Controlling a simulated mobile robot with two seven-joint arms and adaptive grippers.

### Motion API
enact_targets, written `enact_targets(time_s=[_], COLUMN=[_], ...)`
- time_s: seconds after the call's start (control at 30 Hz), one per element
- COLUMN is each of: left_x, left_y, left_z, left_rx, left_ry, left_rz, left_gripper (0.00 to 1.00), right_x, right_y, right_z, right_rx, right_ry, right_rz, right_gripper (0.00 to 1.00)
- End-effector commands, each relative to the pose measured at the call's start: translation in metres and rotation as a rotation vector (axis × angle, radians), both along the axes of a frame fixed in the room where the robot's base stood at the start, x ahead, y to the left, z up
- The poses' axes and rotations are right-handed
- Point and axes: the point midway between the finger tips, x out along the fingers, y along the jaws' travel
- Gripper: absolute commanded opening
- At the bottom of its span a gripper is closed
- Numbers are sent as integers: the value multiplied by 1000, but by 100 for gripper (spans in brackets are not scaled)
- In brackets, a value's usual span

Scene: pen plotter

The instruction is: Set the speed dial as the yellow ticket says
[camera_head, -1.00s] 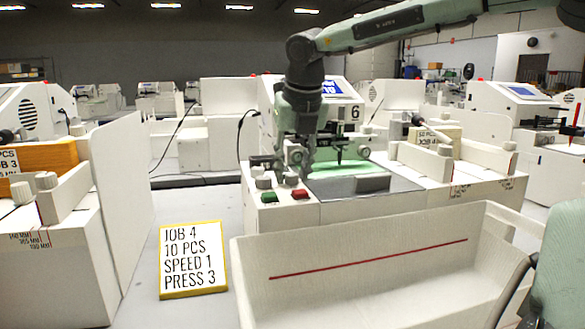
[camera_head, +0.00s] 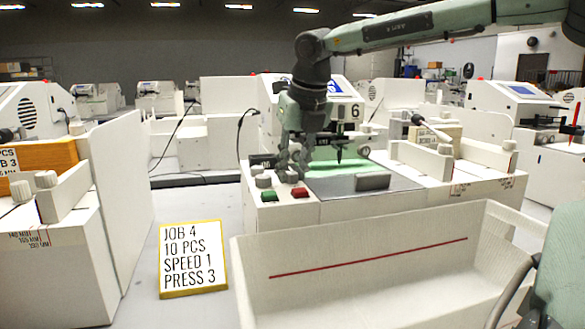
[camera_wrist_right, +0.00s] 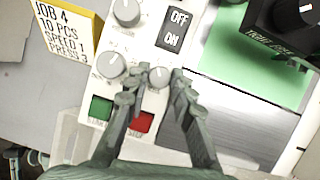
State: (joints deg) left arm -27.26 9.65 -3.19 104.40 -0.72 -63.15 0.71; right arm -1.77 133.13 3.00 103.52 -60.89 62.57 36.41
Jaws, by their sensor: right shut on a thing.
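The yellow-edged ticket (camera_head: 192,259) stands upright on the table and reads JOB 4, 10 PCS, SPEED 1, PRESS 3. It also shows in the wrist view (camera_wrist_right: 68,30). My right gripper (camera_head: 290,172) points down at the plotter's control panel. In the wrist view its fingers (camera_wrist_right: 156,76) are shut on a small grey dial (camera_wrist_right: 159,77), one finger on each side. A second grey dial (camera_wrist_right: 112,65) sits just left of it, and a third dial (camera_wrist_right: 126,12) lies farther up. The dial labels are too small or covered to read surely. My left gripper is out of view.
A green button (camera_wrist_right: 101,108) and a red button (camera_wrist_right: 141,121) sit close below the held dial. A black OFF/ON switch (camera_wrist_right: 175,28) lies above it. The pen carriage (camera_head: 339,153) stands to the right over green sheet. A white bin (camera_head: 370,265) is in front.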

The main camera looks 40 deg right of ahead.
Motion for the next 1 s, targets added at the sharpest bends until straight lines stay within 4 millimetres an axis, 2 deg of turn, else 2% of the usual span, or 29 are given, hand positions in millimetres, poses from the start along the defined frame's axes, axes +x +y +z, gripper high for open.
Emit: enact_targets(time_s=[0.23, 0.3, 0.4, 0.6, 1.0], left_x=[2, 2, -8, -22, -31], left_y=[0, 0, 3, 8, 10], left_z=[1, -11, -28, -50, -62], left_rx=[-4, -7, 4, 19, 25], left_ry=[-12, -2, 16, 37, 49], left_rz=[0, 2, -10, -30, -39], left_gripper=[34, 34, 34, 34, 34], right_x=[0, 0, 0, 1, 1], right_y=[-2, -2, -2, -3, -5], right_z=[2, 3, 3, 3, 2], right_rx=[5, 4, 4, 2, -1], right_ry=[-4, -5, -5, -5, -4], right_rz=[204, 264, 346, 488, 636], right_gripper=[0, 0, 0, 0, 0])
